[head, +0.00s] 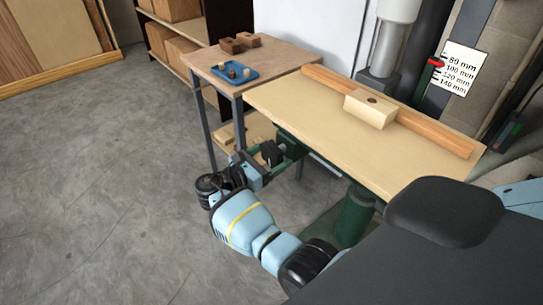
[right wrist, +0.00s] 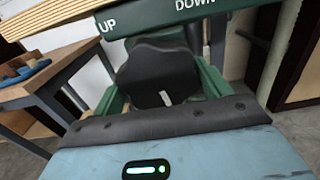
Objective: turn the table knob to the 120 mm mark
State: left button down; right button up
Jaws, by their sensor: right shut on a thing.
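The black knob (head: 271,153) sits under the front left edge of the machine table (head: 345,142). My right gripper (head: 279,160) is shut on it. In the right wrist view the dark knob (right wrist: 160,72), with a white mark pointing down, lies between the green fingers of the right gripper (right wrist: 162,88). A green bar (right wrist: 150,22) reading UP and DOWN runs above it. A white scale sheet (head: 460,68) lists 80, 100, 120 and 140 mm. The red pointer (head: 436,62) is near its top, around the 80 mm line; the exact reading is too small to tell. My left gripper is not in view.
A side table (head: 290,62) with a blue tray (head: 222,74) and small blocks stands at left. Open floor lies left.

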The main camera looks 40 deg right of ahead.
dwell(0.3)
jog(key=o, duration=1)
jog(key=shift+c, duration=0.2)
jog(key=a+b, duration=0.1)
jog(key=a, duration=0.7)
jog(key=shift+s, duration=0.25)
jog(key=shift+d, duration=0.1)
